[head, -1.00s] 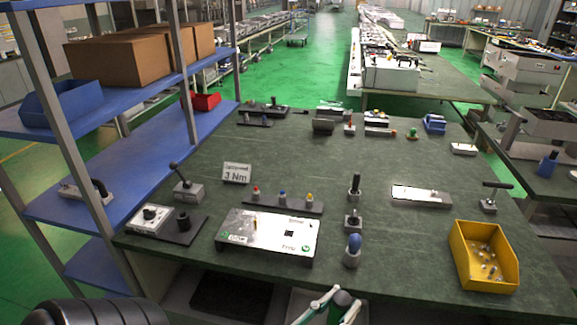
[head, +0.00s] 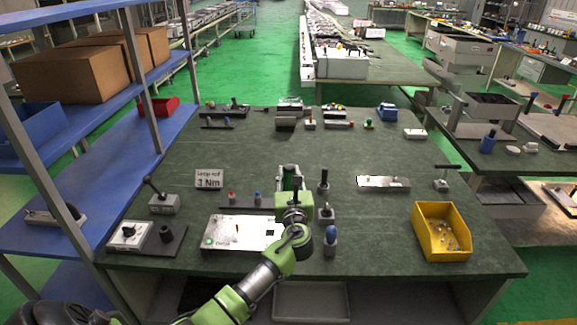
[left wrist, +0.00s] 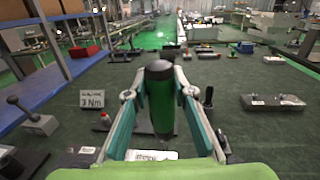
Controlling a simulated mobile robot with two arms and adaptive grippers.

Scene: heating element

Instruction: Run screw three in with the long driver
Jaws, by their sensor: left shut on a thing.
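My left gripper (head: 291,180) is above the far right part of the white plate (head: 217,226), over the right end of the rack (head: 222,206). In the left wrist view the gripper (left wrist: 160,110) is shut on a dark, upright cylindrical handle (left wrist: 160,98) with a black top and green sides. My right gripper is not in view.
A yellow bin (head: 423,243) with small metal parts is at right. Black-handled pieces (head: 323,182) and a blue-topped holder (head: 331,236) stand right of the gripper. A 3 Nm sign (head: 209,179) stands behind the rack. The table's middle back is mostly clear.

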